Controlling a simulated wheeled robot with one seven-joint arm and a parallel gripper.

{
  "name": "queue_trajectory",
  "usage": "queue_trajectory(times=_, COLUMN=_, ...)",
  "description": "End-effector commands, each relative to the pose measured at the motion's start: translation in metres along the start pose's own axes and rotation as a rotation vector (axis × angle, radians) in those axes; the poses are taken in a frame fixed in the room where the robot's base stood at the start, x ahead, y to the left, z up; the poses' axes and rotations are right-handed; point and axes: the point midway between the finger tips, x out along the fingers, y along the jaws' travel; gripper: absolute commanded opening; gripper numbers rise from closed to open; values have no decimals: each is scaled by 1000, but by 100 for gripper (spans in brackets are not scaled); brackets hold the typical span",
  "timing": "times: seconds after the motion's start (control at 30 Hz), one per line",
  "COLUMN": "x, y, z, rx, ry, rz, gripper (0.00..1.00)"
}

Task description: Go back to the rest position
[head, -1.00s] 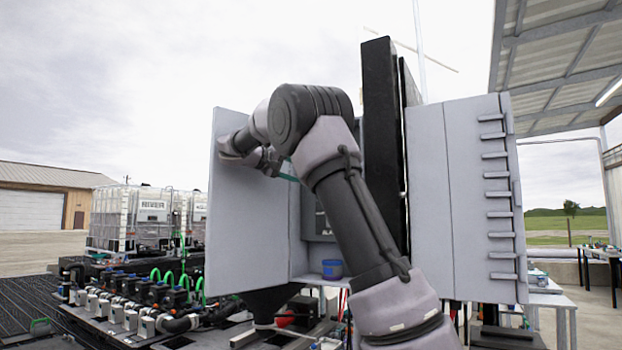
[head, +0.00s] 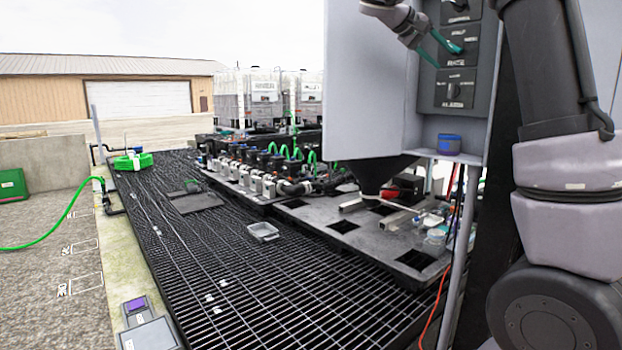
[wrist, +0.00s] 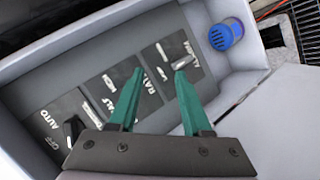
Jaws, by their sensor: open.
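My gripper (wrist: 158,108) is open and empty in the wrist view, its two green fingers apart in front of a dark switch panel (wrist: 90,100). The panel has several labelled knobs, and a light metal lever or knob (wrist: 183,62) shows beyond the right finger. In the head view my gripper (head: 436,48) is at the upper right, by the same panel (head: 457,92) inside the grey cabinet (head: 365,75). Whether the fingers touch the panel cannot be told. My arm fills the right side of the head view.
White tanks (head: 262,95) stand behind. The grating at centre left is mostly clear.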

Motion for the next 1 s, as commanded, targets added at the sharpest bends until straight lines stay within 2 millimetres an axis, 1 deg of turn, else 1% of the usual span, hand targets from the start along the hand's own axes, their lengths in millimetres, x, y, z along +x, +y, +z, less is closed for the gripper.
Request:
queue_trajectory(times=0.03, x=13, y=2, z=30, rx=14, ry=-31, rz=-104, gripper=49)
queue_trajectory(times=0.07, x=17, y=-2, z=47, rx=21, ry=-45, rz=-169, gripper=49)
queue_trajectory(times=0.1, x=20, y=-9, z=68, rx=31, ry=-60, rz=-255, gripper=49)
queue_trajectory(times=0.17, x=20, y=-18, z=101, rx=55, ry=-78, rz=-376, gripper=49)
queue_trajectory(times=0.2, x=16, y=-25, z=121, rx=74, ry=-86, rz=-455, gripper=49)
queue_trajectory(times=0.27, x=7, y=-36, z=152, rx=108, ry=-94, rz=-567, gripper=49)
queue_trajectory(times=0.3, x=0, y=-43, z=172, rx=134, ry=-97, rz=-637, gripper=49)
queue_trajectory(times=0.37, x=-14, y=-54, z=202, rx=180, ry=-100, rz=-736, gripper=49)
queue_trajectory(times=0.4, x=-25, y=-62, z=220, rx=213, ry=-100, rz=-799, gripper=49)
queue_trajectory(times=0.47, x=-41, y=-74, z=248, rx=266, ry=-98, rz=-883, gripper=49)
queue_trajectory(times=0.5, x=-51, y=-82, z=264, rx=303, ry=-96, rz=-933, gripper=49)
queue_trajectory(times=0.6, x=-73, y=-101, z=300, rx=395, ry=-90, rz=-1032, gripper=49)
queue_trajectory(times=0.7, x=-88, y=-116, z=325, rx=473, ry=-86, rz=-1094, gripper=49)
queue_trajectory(times=0.8, x=-96, y=-127, z=340, rx=528, ry=-84, rz=-1129, gripper=49)
queue_trajectory(times=0.9, x=-99, y=-132, z=347, rx=554, ry=-84, rz=-1146, gripper=49)
queue_trajectory(times=1.0, x=-100, y=-132, z=347, rx=556, ry=-84, rz=-1147, gripper=49)
